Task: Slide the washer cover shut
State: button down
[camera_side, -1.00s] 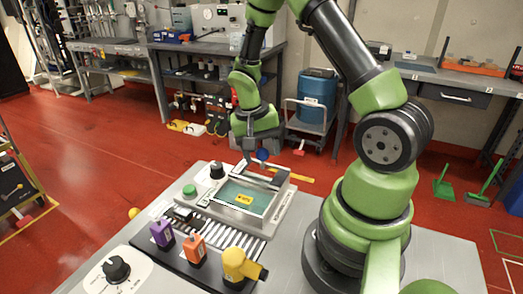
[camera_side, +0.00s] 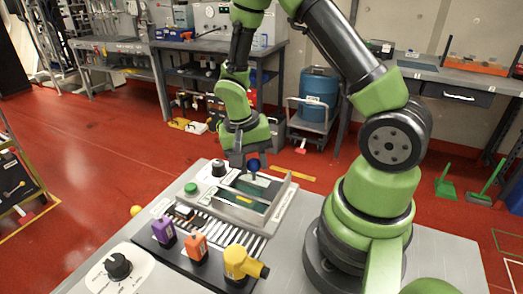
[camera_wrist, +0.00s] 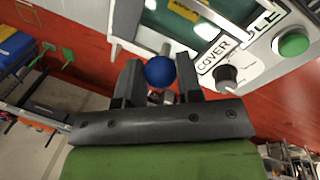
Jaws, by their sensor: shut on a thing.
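The washer (camera_side: 283,208) is a pale grey box with a teal window and a yellow label, on the bench left of my arm's base. Its cover carries a round blue knob (camera_side: 253,165). My gripper (camera_side: 245,168) is over the back part of the washer, shut on the blue knob. In the wrist view the knob (camera_wrist: 160,72) sits between the two dark fingers. The cover lies over part of the window; its exact edges are hard to tell.
A green button (camera_side: 190,188) and a black knob (camera_side: 218,167) stand on the washer's left side. A dial (camera_side: 118,266) is at the front left.

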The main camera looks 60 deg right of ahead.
aim_at(251, 188)
jog(key=shift+w+a, duration=0.1)
jog(key=shift+a, duration=1.5)
jog(key=c, duration=0.8)
grip_release()
jog(key=r, duration=0.3)
jog(key=w+r, duration=0.1)
jog(key=r, duration=0.2)
jog(key=a+r, duration=0.1)
jog(key=r, duration=0.2)
jog(key=shift+w+r, duration=0.25)
jog(key=shift+r, duration=0.15)
